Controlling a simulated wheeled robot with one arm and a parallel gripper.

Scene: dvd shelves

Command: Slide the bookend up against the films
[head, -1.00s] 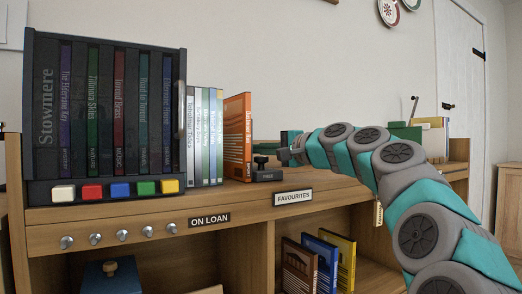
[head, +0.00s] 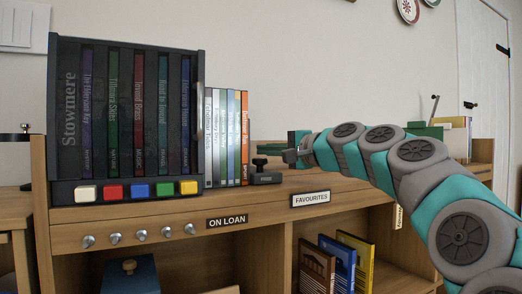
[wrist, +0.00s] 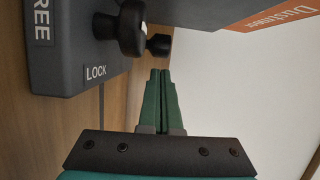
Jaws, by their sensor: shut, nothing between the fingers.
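The bookend (head: 266,179) is a low dark grey block with a black knob on top, standing on the shelf top just right of the films. In the wrist view the bookend (wrist: 60,70) carries FREE and LOCK labels. The films (head: 226,138) stand upright in a row, with an orange one (head: 244,138) at the right end, close to the bookend; I cannot tell if they touch. The orange spine (wrist: 285,14) also shows in the wrist view. My gripper (head: 287,155) is shut and empty, just right of the knob. Its green fingertips (wrist: 160,72) point towards the knob.
A dark boxed set (head: 125,115) with coloured buttons stands left of the films. Below are ON LOAN and FAVOURITES labels and several metal knobs. More films (head: 337,263) stand in the lower compartment. A green box (head: 424,130) sits at the right behind my arm.

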